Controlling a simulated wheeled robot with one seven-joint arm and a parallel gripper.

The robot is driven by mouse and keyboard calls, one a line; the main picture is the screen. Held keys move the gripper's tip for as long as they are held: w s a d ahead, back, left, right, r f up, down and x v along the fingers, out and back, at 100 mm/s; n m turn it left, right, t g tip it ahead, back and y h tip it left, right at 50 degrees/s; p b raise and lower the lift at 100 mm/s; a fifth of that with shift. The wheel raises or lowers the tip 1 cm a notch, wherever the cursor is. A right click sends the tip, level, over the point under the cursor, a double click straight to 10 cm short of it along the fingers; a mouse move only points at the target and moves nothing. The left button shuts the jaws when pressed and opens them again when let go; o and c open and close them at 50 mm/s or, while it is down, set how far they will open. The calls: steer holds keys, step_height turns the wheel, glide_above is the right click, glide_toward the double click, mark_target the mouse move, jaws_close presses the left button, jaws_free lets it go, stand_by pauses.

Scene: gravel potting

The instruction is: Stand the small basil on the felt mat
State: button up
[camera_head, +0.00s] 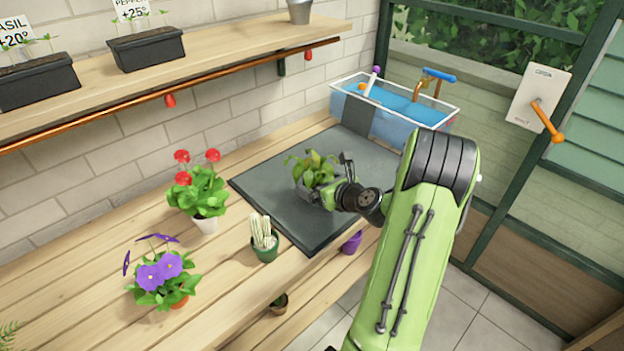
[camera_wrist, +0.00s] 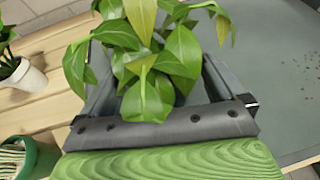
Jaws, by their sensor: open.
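The small basil (camera_head: 314,168), a leafy green plant, stands upright on the dark grey felt mat (camera_head: 300,230), near the mat's middle. My gripper (camera_head: 325,184) is low over the mat at the basil, reaching in from the right. In the wrist view, the basil's leaves (camera_wrist: 150,55) fill the space between my two open fingers, one on each side of the plant. The leaves and my gripper hide most of the basil's pot, so I cannot tell whether the fingers touch it. The mat also shows in the wrist view (camera_wrist: 275,70).
A red-flowered plant (camera_head: 197,190), a purple-flowered plant (camera_head: 163,277) and a green pot of white sticks (camera_head: 264,240) stand left of the mat. A clear water tub (camera_head: 400,105) stands behind it. A shelf (camera_head: 200,62) with planters hangs above. The mat's left part is clear.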

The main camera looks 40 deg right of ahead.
steer(key=p+v, duration=0.1)
steer(key=v, duration=0.7)
steer(key=shift+w, duration=0.1)
steer(key=a+r+n+g+y+p, duration=0.25)
steer(key=a+r+n, duration=0.25)
steer(key=a+n, duration=0.5)
steer(key=a+r+n+g+y+p, duration=0.25)
steer(key=a+r+n+p, duration=0.2)
steer(key=a+n, duration=0.6)
steer(key=s+a+r+n+g+h+p, duration=0.1)
steer(key=s+a+r+n+p, duration=0.1)
steer(key=s+a+r+n, duration=0.2)
steer(key=s+a+r+n+g+h+p, duration=0.1)
steer(key=s+a+r+n, duration=0.3)
steer(key=s+r+n, duration=0.4)
steer(key=s+n+h+p, duration=0.1)
steer(key=s+n, duration=0.2)
steer(key=n, duration=0.2)
steer(key=shift+s+g+p, duration=0.3)
steer(key=shift+s+p, duration=0.05)
